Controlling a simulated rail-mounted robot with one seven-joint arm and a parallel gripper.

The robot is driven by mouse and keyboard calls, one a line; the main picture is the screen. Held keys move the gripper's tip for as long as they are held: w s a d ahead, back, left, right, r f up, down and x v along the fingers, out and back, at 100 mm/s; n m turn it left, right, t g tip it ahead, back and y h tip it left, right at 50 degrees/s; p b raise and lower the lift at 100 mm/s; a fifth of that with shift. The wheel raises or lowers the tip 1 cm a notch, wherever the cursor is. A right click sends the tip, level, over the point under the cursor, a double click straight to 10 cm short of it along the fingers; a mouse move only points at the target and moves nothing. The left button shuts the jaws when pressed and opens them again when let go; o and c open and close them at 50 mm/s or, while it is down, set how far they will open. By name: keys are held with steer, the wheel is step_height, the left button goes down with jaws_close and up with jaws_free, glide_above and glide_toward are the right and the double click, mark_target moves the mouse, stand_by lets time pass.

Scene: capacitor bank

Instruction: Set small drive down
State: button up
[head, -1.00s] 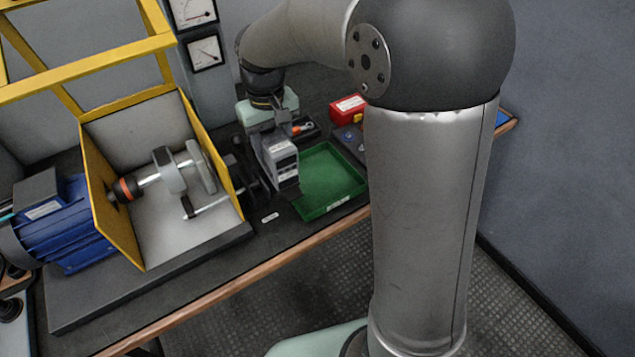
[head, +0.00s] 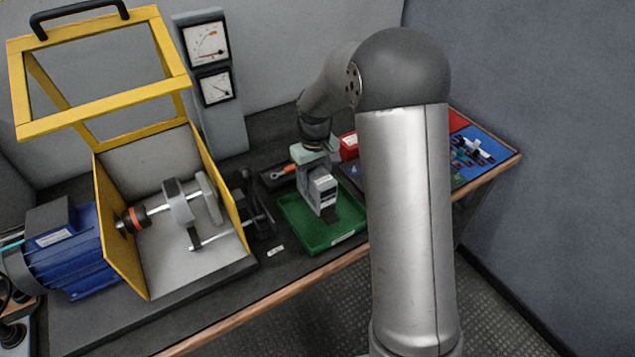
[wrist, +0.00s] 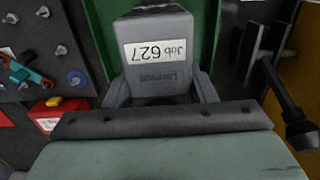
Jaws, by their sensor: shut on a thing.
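The small drive (head: 322,189) is a grey box with a white label and a dark lower end. My gripper (head: 318,172) is shut on it and holds it upright over the green tray (head: 289,214). Whether the drive's underside touches the tray floor cannot be told. In the wrist view the drive (wrist: 160,75) shows its "Job 627" label, upside down. My gripper's fingers (wrist: 162,92) are on both sides of it, and the green tray (wrist: 103,30) lies beneath.
An open yellow guard frame (head: 100,200) with a shaft and a blue motor (head: 65,250) stands left. Behind the tray are a dark tool holder (head: 277,176) and a red box (head: 349,146). A gauge post (head: 232,130) stands at the back. A blue panel (head: 478,150) lies right.

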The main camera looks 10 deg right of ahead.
steer(key=shift+w+d+f, duration=0.15)
steer(key=shift+d+f, duration=0.05)
steer(key=shift+f, duration=0.05)
steer(key=shift+w+d+f, duration=0.1)
steer(key=shift+f, duration=1.55)
steer(key=shift+f, duration=0.15)
steer(key=o, duration=1.4)
steer(key=shift+f, duration=0.1)
